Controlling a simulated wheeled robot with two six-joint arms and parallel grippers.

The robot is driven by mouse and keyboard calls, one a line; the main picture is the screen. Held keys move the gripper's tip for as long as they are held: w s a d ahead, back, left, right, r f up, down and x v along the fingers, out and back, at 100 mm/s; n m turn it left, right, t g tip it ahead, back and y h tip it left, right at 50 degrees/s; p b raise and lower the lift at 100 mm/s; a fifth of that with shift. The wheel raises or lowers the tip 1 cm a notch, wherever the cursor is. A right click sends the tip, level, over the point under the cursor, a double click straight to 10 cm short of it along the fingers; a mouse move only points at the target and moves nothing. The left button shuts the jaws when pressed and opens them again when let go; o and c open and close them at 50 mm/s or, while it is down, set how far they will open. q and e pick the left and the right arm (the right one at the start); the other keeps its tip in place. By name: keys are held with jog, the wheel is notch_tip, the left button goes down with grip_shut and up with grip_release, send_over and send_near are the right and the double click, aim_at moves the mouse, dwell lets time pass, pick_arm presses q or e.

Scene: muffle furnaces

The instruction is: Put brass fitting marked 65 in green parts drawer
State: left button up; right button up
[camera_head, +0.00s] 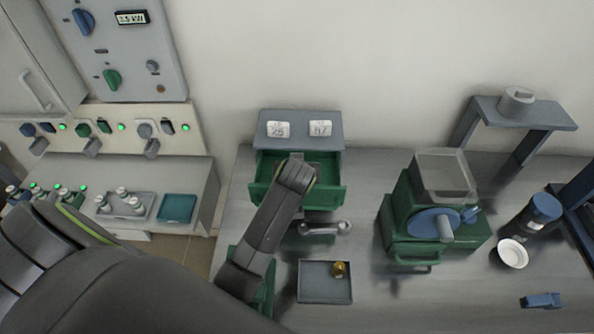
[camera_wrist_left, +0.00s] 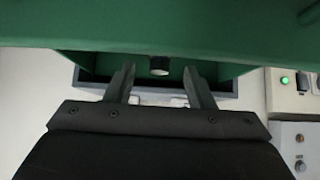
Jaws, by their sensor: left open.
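The brass fitting (camera_head: 339,269) lies in a shallow grey tray (camera_head: 325,290) on the bench; its marking is too small to read. The green drawer (camera_head: 331,190) stands pulled out of a grey cabinet (camera_head: 272,117). My left arm reaches over the drawer, and the arm hides the gripper in the head view. In the left wrist view my left gripper (camera_wrist_left: 160,84) is open, with a green panel and a dark round knob-like part (camera_wrist_left: 159,66) near and between its fingertips. Nothing is held between the fingers. My right gripper is not in view.
Labels 25 and 87 sit on the cabinet. A grey metal piece (camera_head: 325,228) lies between drawer and tray. A green machine with a blue wheel (camera_head: 434,222) stands right of the tray. A white bowl (camera_head: 513,253) and blue block (camera_head: 541,301) are farther right.

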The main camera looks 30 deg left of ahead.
pick_arm(q)
jog(key=v, duration=0.6)
jog(key=shift+b, duration=0.3)
